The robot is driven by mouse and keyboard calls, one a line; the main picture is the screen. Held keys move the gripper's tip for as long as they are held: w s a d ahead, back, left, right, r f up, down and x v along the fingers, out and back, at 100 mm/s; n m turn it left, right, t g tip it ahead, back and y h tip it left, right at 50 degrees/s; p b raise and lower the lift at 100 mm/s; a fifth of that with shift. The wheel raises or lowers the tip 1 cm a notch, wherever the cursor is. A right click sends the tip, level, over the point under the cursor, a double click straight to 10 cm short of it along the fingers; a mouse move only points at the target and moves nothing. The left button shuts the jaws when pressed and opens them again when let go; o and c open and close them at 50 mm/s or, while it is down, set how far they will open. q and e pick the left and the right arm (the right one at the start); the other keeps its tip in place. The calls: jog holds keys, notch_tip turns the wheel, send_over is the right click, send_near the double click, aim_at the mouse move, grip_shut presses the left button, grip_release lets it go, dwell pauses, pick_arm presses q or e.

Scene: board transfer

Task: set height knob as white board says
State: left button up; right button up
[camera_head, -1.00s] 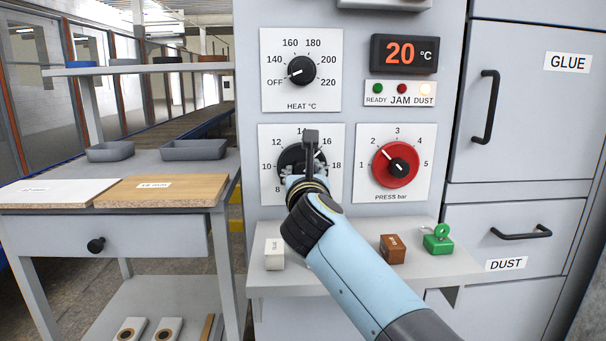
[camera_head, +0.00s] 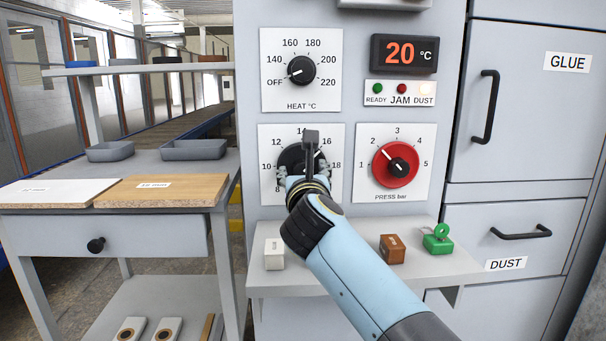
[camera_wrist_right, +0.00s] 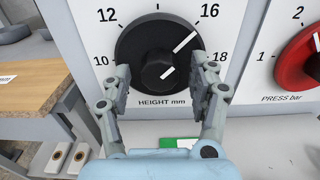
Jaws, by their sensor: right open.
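The height knob (camera_wrist_right: 148,66) is a large black dial with a raised hub on a white plate marked HEIGHT mm. In the right wrist view its white pointer line aims up and right, at about 16. My right gripper (camera_wrist_right: 162,78) is open, its fingers on either side of the hub with gaps beside it. In the head view the gripper (camera_head: 303,174) and wrist cover much of the height knob (camera_head: 291,155). The white board (camera_head: 58,194) lies on the table at left; its small label is too blurred to read surely. My left gripper is not in view.
A wooden board (camera_head: 165,191) lies beside the white one. The heat knob (camera_head: 301,71) is above, the red press knob (camera_head: 394,167) to the right. A shelf (camera_head: 330,284) below bears white, brown and green blocks. The display (camera_head: 404,54) reads 20 °C.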

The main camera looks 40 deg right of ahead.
jog(key=v, duration=0.7)
jog(key=shift+a, duration=0.1)
